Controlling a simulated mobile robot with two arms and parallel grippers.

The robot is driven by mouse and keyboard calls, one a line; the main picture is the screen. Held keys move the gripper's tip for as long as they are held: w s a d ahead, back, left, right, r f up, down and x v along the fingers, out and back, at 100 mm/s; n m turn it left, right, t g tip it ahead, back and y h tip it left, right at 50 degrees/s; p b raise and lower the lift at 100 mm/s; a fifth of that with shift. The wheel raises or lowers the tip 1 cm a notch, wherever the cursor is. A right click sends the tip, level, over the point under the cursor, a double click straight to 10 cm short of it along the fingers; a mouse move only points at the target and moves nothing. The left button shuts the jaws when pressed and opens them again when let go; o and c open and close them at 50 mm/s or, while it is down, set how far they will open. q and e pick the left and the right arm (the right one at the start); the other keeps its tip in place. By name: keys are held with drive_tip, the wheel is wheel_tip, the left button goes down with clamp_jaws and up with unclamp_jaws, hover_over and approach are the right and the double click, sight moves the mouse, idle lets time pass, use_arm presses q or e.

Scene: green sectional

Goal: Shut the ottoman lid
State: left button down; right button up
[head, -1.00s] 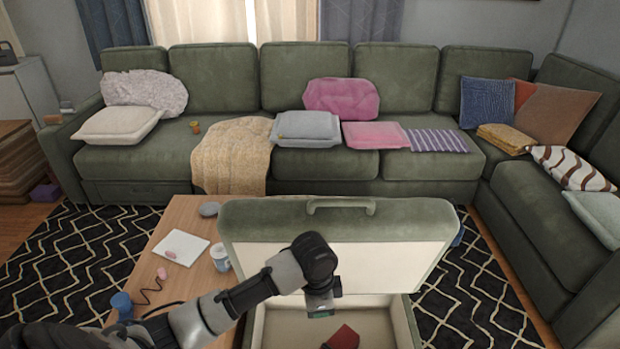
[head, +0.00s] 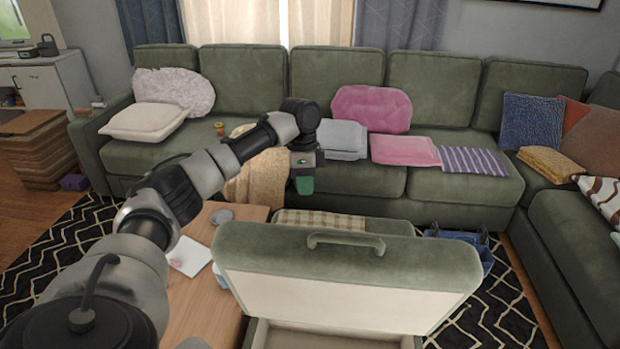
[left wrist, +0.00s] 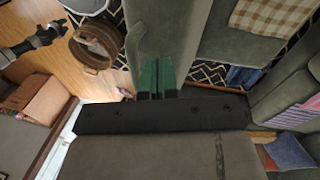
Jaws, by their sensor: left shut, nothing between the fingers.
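The ottoman (head: 345,337) stands open at the bottom of the head view. Its green lid (head: 350,287) is raised, with the pale inner side facing me and a handle (head: 346,241) on the top edge. My left gripper (head: 304,185) is shut and empty. In the head view it appears above the lid's top edge, with the sofa behind it. Its green fingertips also show in the left wrist view (left wrist: 157,78). I cannot tell how far it is from the lid. My right gripper is not seen in the head view.
A wooden table (head: 185,290) with a white sheet (head: 190,257) is left of the ottoman. The green sofa (head: 335,75) with cushions runs across the back. A plaid cloth (head: 345,222) and blue fabric (head: 462,243) lie behind the lid. Patterned rug lies to the right.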

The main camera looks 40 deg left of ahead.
use_arm(q)
hover_over(311, 223)
drive_tip(key=x, duration=0.4)
drive_tip(key=a+x, duration=0.1)
drive_tip(key=x, duration=0.1)
drive_tip(key=shift+f+p, duration=0.15)
drive_tip(key=shift+p, duration=0.15)
drive_tip(key=shift+s+d+f+p, duration=0.25)
drive_tip(key=shift+s+d+p, duration=0.05)
drive_tip(key=shift+s+d, duration=0.3)
drive_tip(key=shift+s+d+f+p, duration=0.25)
drive_tip(key=shift+s+d, duration=0.3)
drive_tip(key=shift+s, duration=0.1)
drive_tip(key=shift+s+d+f, duration=0.1)
drive_tip(key=shift+s+d, duration=0.05)
drive_tip(key=shift+d+f, duration=0.1)
drive_tip(key=shift+f, duration=0.1)
drive_tip(key=shift+s, duration=0.1)
